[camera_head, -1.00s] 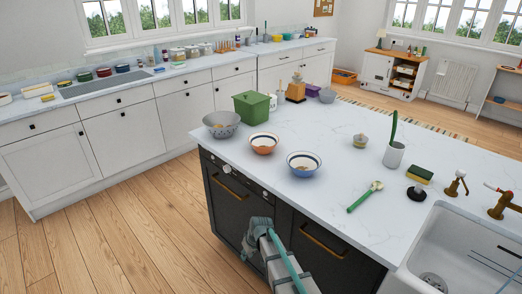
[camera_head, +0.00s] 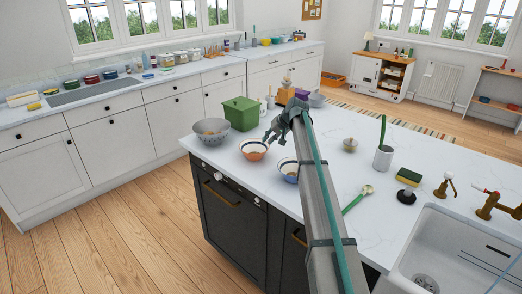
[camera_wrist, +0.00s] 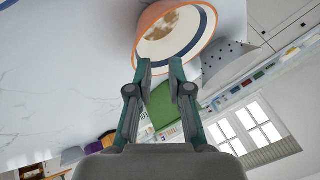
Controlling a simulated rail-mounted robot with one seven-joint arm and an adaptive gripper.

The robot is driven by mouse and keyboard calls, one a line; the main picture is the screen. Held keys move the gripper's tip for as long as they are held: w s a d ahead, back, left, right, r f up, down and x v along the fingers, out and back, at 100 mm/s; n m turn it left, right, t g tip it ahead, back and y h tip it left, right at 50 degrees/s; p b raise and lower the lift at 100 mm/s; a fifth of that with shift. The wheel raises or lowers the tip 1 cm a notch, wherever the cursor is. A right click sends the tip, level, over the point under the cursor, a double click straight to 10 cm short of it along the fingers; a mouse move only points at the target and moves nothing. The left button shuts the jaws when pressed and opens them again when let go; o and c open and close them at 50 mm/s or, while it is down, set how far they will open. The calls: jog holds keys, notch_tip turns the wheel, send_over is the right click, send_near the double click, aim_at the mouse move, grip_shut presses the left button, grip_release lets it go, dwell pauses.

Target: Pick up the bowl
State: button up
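An orange bowl (camera_head: 252,154) with a white inside and a dark band sits on the island counter; it also shows at the top of the wrist view (camera_wrist: 146,22). A blue bowl (camera_head: 290,177) stands to its right, partly hidden by my arm. My gripper (camera_head: 270,135) is beside the orange bowl, at its right rear in the head view. In the wrist view my gripper (camera_wrist: 162,66) is open, with a gap between its fingertips. The orange bowl's rim is just beyond the tips, and I cannot tell whether they touch it. Nothing is held.
A grey colander (camera_head: 211,131) stands left of the orange bowl and a green bin (camera_head: 240,113) behind it. The counter's middle is fairly clear.

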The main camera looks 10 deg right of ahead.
aim_at(265, 149)
jog(key=shift+m, duration=0.5)
jog(key=w+f, duration=0.1)
jog(key=f+p, duration=0.1)
jog(key=w+d+f, duration=0.1)
jog(key=f, duration=0.1)
jog(key=shift+w+f+p, duration=0.1)
jog(key=shift+w+p, duration=0.2)
jog(key=shift+p, duration=0.1)
jog(key=shift+d+p+x, duration=0.2)
jog(key=shift+p+x, duration=1.15)
jog(key=shift+x, duration=1.25)
jog(key=shift+f, duration=0.15)
jog(key=shift+s, duration=0.1)
jog(key=shift+c, duration=0.3)
grip_shut()
